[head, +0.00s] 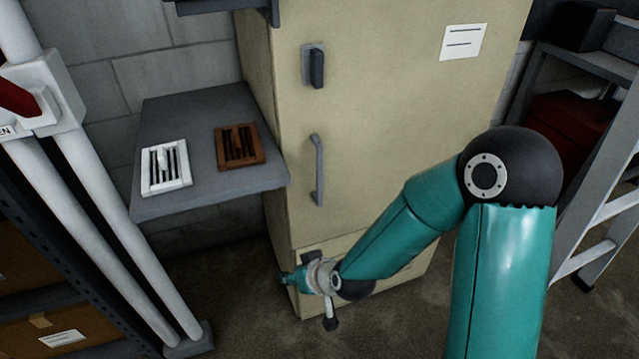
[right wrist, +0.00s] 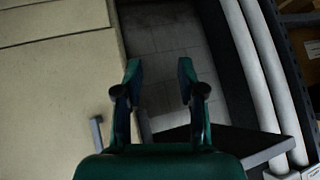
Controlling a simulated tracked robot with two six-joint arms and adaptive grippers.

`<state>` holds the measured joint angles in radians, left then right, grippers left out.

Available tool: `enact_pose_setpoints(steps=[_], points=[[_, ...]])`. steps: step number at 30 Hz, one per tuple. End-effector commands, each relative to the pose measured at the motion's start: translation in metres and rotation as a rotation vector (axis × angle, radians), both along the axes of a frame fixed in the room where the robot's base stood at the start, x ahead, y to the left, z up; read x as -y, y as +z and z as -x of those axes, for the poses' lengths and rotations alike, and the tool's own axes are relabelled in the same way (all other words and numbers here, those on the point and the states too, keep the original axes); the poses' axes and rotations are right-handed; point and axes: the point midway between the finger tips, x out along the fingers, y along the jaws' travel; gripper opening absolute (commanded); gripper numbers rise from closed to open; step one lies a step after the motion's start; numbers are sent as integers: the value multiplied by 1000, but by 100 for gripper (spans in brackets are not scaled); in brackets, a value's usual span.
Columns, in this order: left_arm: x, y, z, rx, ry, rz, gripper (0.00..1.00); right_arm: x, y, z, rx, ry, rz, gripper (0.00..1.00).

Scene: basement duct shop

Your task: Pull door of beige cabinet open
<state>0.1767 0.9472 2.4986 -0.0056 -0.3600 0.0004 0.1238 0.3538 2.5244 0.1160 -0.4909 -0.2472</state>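The beige cabinet (head: 400,110) stands upright in the middle of the head view, with its door shut. A grey vertical bar handle (head: 318,170) is on the door's left side; a dark latch (head: 317,68) sits above it. My right gripper (head: 290,278) is low by the cabinet's front left edge, below the bar handle and apart from it. In the right wrist view my right gripper (right wrist: 160,75) has its fingers spread with nothing between them. There, a grey handle (right wrist: 97,133) shows left of the fingers on the beige front (right wrist: 55,100). My left gripper is out of view.
A grey side shelf (head: 190,115) left of the cabinet carries a white vent grille (head: 166,166) and a brown one (head: 239,146). White pipes (head: 100,210) run down at the left. A ladder (head: 600,210) stands at the right. Floor (head: 225,285) is clear below the shelf.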

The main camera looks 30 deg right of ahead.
Motion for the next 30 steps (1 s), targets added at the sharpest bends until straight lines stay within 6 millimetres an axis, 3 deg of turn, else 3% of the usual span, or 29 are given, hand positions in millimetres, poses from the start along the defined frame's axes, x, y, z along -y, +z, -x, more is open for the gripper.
enact_pose_setpoints(steps=[1, 3, 7, 12, 16, 20, 30], points=[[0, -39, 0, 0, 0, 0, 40, 15, 4, -12, 114, -23, 36, 40], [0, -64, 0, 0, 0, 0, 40, 34, 32, -19, 249, -54, 88, 40], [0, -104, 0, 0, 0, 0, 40, 65, 83, -16, 477, -119, 178, 40], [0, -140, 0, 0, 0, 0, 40, 95, 135, 9, 690, -201, 266, 40], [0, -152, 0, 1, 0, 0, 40, 107, 157, 26, 775, -239, 304, 40], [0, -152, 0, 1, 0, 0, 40, 112, 168, 31, 806, -256, 320, 40], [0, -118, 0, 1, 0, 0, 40, 119, 173, 4, 801, -256, 321, 40]])
